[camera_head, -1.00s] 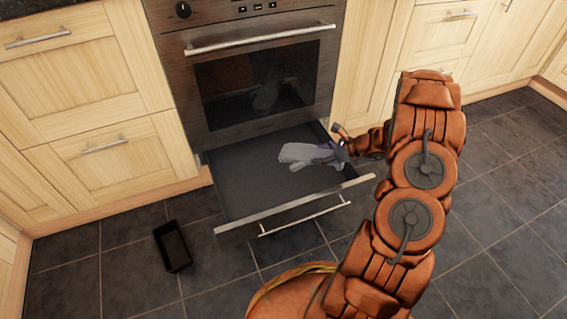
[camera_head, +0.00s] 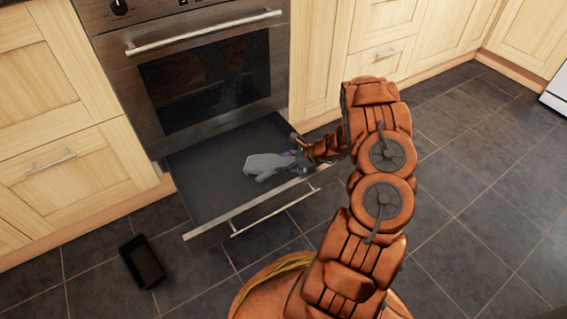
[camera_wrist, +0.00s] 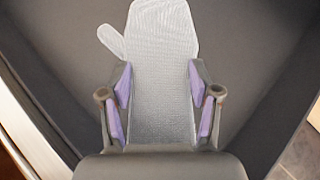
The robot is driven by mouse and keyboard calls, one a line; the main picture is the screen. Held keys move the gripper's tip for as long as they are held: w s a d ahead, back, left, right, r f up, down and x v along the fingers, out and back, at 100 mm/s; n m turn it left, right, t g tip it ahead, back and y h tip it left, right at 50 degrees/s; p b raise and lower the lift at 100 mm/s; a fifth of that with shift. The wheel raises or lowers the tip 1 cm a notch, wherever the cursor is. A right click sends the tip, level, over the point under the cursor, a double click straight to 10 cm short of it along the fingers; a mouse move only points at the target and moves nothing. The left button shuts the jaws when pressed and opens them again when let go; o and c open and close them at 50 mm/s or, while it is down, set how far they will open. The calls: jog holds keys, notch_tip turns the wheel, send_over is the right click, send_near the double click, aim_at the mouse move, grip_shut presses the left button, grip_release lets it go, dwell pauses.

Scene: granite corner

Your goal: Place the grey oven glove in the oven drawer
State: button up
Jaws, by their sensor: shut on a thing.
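The grey oven glove (camera_head: 268,164) is over the pulled-out oven drawer (camera_head: 200,188), near its right side. In the wrist view the glove (camera_wrist: 160,50) points away from me with its thumb to the left, and the dark drawer floor (camera_wrist: 230,60) is behind it. My gripper (camera_head: 300,158) is at the drawer's right edge. In the wrist view its purple-padded fingers (camera_wrist: 160,100) are on both sides of the glove's cuff and shut on it. I cannot tell whether the glove touches the drawer floor.
The oven (camera_head: 200,70) stands above the drawer with its door shut. The drawer's front bar and handle (camera_head: 275,212) stick out over the tiles. A small black tray (camera_head: 142,262) lies on the floor at the left. Wooden cupboards (camera_head: 60,90) flank the oven. Floor at the right is clear.

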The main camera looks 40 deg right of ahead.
jog(key=o, duration=1.2)
jog(key=shift+f, duration=0.1)
